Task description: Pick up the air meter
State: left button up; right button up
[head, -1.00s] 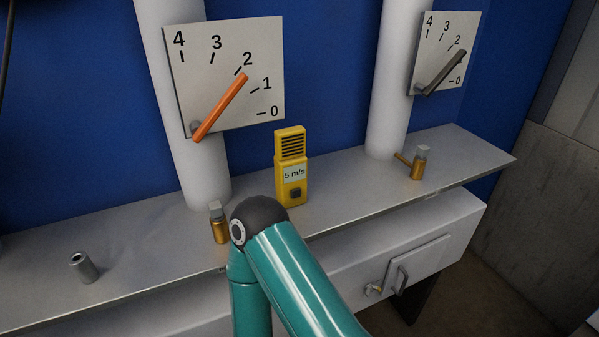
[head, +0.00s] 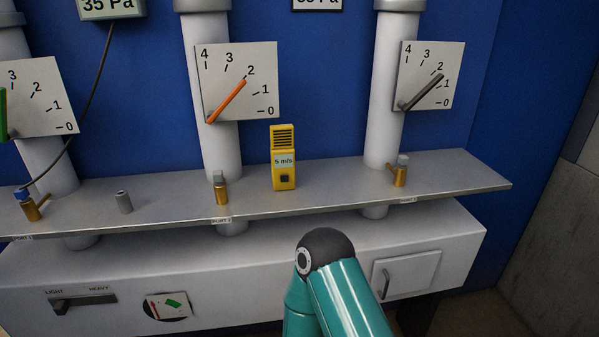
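The air meter (head: 284,158) is a yellow handheld device with a dark slotted top and a small screen reading "5 m/s". It stands upright on the grey metal shelf (head: 330,193), between the middle and right white pipes. A teal arm of mine with a dark grey joint rises from the bottom, in front of and below the shelf, apart from the meter. Neither gripper shows in the head view, so I cannot see what they hold.
Brass valves (head: 221,188) and (head: 399,171) stand on the shelf either side of the meter, with a small grey cylinder (head: 124,202) further left. Dial plates with an orange pointer (head: 227,101) and a grey pointer (head: 422,92) hang above. A handled door (head: 407,273) is below.

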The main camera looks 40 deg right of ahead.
aim_at(283, 151)
jog(key=z, duration=0.65)
jog(key=i, duration=0.35)
jog(key=u, duration=0.05)
